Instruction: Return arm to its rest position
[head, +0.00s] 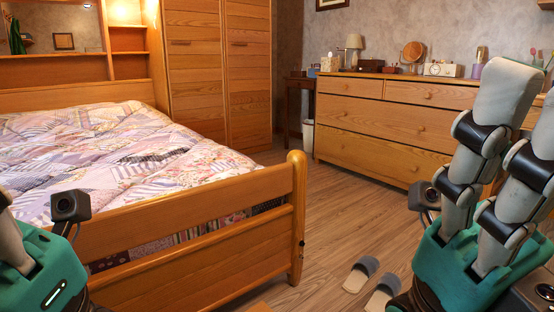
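My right gripper (525,110) is at the right, close to the camera. Its long grey fingers with black joints point up from a teal body, extended with a gap between them, and nothing shows held. The right edge cuts off part of it. My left gripper (40,265) is at the bottom left corner. Only its teal body, a small camera and part of one grey finger show; its fingertips are out of the picture, so its opening is hidden.
A bed (110,155) with a wooden footboard (200,262) lies ahead and left, near my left gripper. A wardrobe (215,75) stands behind it. A dresser (385,130) stands behind my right gripper. Slippers (360,274) lie on the floor (345,215); the middle floor is clear.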

